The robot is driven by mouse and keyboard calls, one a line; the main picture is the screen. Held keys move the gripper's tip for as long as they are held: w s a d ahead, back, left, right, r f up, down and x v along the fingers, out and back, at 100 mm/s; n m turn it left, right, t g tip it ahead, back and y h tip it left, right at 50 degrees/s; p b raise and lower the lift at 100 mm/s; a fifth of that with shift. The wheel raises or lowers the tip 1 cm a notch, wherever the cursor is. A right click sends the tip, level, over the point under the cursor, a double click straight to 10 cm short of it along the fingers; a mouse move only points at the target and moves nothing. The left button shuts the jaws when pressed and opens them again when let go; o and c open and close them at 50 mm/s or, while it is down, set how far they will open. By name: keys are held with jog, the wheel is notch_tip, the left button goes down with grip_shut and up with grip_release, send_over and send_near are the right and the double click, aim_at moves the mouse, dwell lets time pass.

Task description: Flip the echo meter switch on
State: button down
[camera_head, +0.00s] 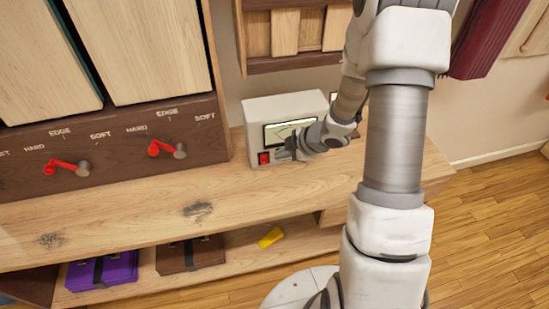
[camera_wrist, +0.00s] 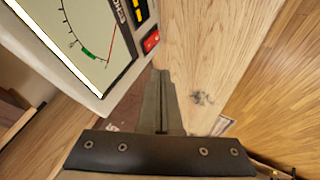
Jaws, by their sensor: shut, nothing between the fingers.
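The echo meter (camera_head: 262,110) is a cream box with a dial, standing on the wooden shelf against the wall. Its dial (camera_wrist: 80,25) fills the upper left of the wrist view. The red switch (camera_head: 264,158) is at the lower left of its front in the head view. The switch also shows in the wrist view (camera_wrist: 151,41), just above the fingertips. My gripper (camera_head: 284,154) is shut and empty in front of the meter, beside the switch. In the wrist view its fingers (camera_wrist: 161,74) point up toward the switch, apparently apart from it. The switch's position is not clear.
The wooden shelf (camera_head: 130,226) is mostly bare in front. A panel with red levers (camera_head: 160,148) stands left of the meter. A purple case (camera_head: 102,268), a brown case (camera_head: 190,254) and a yellow object (camera_head: 271,237) lie on the lower shelf.

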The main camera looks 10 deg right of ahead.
jog(key=shift+w+r+p+v, duration=0.1)
jog(key=shift+w+p+v, duration=0.15)
jog(key=shift+v, duration=0.7)
jog(key=shift+w+r+p+v, duration=0.1)
jog(key=shift+r+p+v, duration=0.1)
jog(key=shift+v, duration=0.75)
jog(key=shift+f, duration=0.1)
jog(key=s+d+r+m+t+h, duration=0.1)
jog(key=d+r+m+h, duration=0.3)
jog(key=r, duration=0.6)
jog(key=s+d+r+m+t+h, duration=0.15)
jog(key=r+m+h, duration=0.3)
jog(key=r, duration=0.45)
jog(key=s+a+r+m+g+y, duration=0.1)
jog(key=s+a+r+m, duration=0.1)
jog(key=s, duration=0.4)
jog(key=s+a+r+m+g+y, duration=0.1)
jog(key=s+a+r+m, duration=0.1)
jog(key=s, duration=0.5)
jog(key=s+a+r+m+g+y, duration=0.1)
jog(key=s+a+r+m, duration=0.1)
jog(key=s+a+m, duration=0.2)
jog(key=shift+s+a+r, duration=0.3)
jog(key=shift+s+a, duration=0.1)
jog(key=shift+s, duration=0.85)
jog(key=shift+d+y, duration=0.15)
jog(key=shift+y, duration=0.1)
